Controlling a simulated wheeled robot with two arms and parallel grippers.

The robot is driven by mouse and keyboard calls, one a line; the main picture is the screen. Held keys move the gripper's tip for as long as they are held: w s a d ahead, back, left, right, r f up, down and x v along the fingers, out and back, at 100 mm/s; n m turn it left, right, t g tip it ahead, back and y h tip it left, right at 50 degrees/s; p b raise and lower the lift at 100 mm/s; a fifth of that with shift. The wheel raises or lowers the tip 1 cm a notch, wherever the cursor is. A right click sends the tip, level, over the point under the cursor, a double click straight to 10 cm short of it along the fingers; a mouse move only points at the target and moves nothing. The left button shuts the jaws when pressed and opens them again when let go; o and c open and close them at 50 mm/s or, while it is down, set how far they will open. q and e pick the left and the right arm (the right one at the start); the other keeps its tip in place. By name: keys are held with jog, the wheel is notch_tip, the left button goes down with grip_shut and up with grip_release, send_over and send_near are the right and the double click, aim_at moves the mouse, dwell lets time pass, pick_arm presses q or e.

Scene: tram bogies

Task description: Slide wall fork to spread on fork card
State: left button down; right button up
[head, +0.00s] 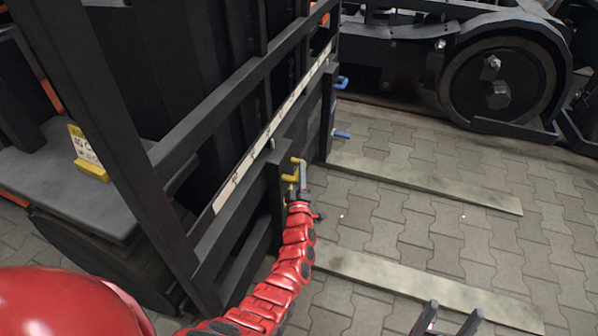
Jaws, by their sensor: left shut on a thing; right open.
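A dark fork carriage stands at the left, with two long grey forks on the paving: a near fork (420,286) and a far fork (430,183). The near fork's upright has a yellow handle (297,161); the far one has blue handles (342,134). I cannot tell which is the wall fork. My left gripper (299,190), on the red arm, is shut on the yellow handle. My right gripper (449,318) is open and empty at the bottom edge. A yellow and white card (87,153) stands on the truck's deck, its writing only partly legible.
A white marked strip (270,134) runs along the carriage bar. A dark wheeled bogie (497,80) stands beyond the forks at the upper right. The paving (400,225) between the forks is clear.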

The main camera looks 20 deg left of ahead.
aim_at(290, 179)
pick_arm(q)
jog(key=shift+s, duration=0.15)
dwell(0.8)
jog(key=shift+s+p, duration=0.3)
jog(key=shift+s, duration=0.05)
jog(key=s+p, duration=0.2)
jog(key=s, duration=0.4)
jog(key=shift+s+a, duration=0.15)
jog(key=shift+s, duration=0.2)
jog(key=s+p, duration=0.1)
jog(key=s, duration=1.1)
jog(key=shift+s+a, duration=0.2)
jog(key=c, duration=0.7)
grip_release()
